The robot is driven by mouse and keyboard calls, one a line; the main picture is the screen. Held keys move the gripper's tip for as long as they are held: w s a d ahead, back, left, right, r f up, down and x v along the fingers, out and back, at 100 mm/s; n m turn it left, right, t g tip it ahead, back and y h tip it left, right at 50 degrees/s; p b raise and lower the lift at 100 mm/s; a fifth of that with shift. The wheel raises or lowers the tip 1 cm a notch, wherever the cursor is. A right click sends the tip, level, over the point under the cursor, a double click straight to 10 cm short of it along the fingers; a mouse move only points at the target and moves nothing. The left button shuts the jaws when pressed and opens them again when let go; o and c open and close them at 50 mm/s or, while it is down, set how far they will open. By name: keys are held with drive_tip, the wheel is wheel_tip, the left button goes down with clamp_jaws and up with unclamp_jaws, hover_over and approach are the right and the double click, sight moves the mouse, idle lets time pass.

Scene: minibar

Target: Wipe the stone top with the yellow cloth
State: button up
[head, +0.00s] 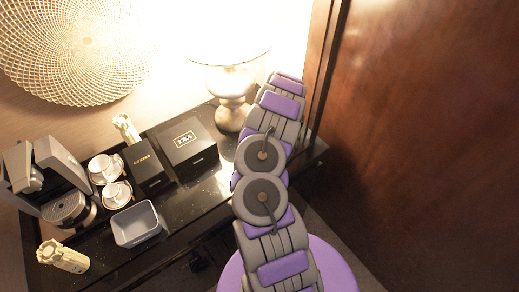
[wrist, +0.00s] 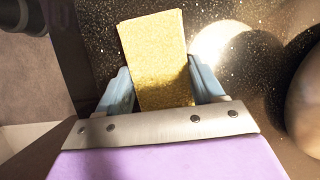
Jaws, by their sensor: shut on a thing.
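The yellow cloth (wrist: 156,55) is between the two light blue fingers of my gripper (wrist: 163,88) in the wrist view. My gripper is shut on it, and the cloth sticks out past the fingertips over the dark speckled stone top (wrist: 110,15). I cannot tell whether the cloth touches the stone. In the head view the stone top (head: 195,212) is black and glossy. My arm reaches over its right end there and hides the gripper and cloth.
A lamp (head: 232,112) stands at the back right, close to my arm. Dark boxes (head: 188,147), cups (head: 116,194), a grey bin (head: 136,223), a coffee machine (head: 62,165) and a cream bottle-like item (head: 62,256) occupy the left part. A wooden panel (head: 430,120) rises at right.

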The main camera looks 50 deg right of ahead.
drive_tip(key=shift+a+f, duration=0.25)
drive_tip(key=shift+a, duration=0.75)
drive_tip(key=shift+a+p, duration=0.7)
drive_tip(key=shift+a, duration=0.25)
drive_tip(key=shift+w+a+r+p, duration=0.1)
drive_tip(key=shift+w+a+p, duration=0.3)
drive_tip(key=shift+a, duration=0.4)
drive_tip(key=shift+w+a+p, duration=0.15)
drive_tip(key=shift+a+p, duration=0.35)
drive_tip(key=shift+a, duration=0.35)
drive_tip(key=shift+w+a+r+p, duration=0.1)
drive_tip(key=shift+w+a+p, duration=0.3)
drive_tip(key=shift+a, duration=0.4)
drive_tip(key=shift+w+d+r+p, duration=0.15)
drive_tip(key=shift+r+p, duration=0.55)
drive_tip(key=shift+r, duration=0.05)
drive_tip(key=shift+d+r+p, duration=0.1)
drive_tip(key=shift+r+p, duration=1.6)
drive_tip(key=shift+r, duration=0.6)
